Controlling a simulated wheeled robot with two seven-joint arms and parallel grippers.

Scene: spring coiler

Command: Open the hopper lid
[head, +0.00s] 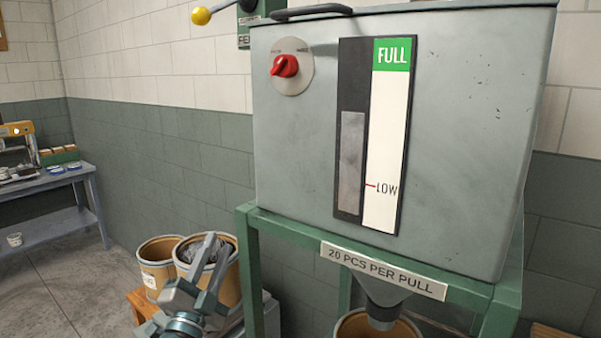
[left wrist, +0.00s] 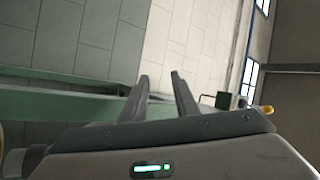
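The grey hopper (head: 290,150) stands on a green frame at the right of the head view. Its lid (head: 430,6) shows only as a thin strip at the top edge and looks shut; most of it is cut off by the picture's edge. A dark handle (head: 312,11) sits at the lid's front left. My left gripper (head: 220,241) is low, to the left of the hopper and well below the lid, touching nothing that I can see. In the left wrist view (left wrist: 159,75) its two fingers are apart with nothing between them. My right gripper is not in view.
A lever with a yellow knob (head: 201,16) juts out left of the hopper's top. A red dial (head: 285,66) is on its front. The green frame (head: 248,270) stands right of my left gripper. Drums (head: 159,262) stand behind it. A workbench (head: 75,178) is far left.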

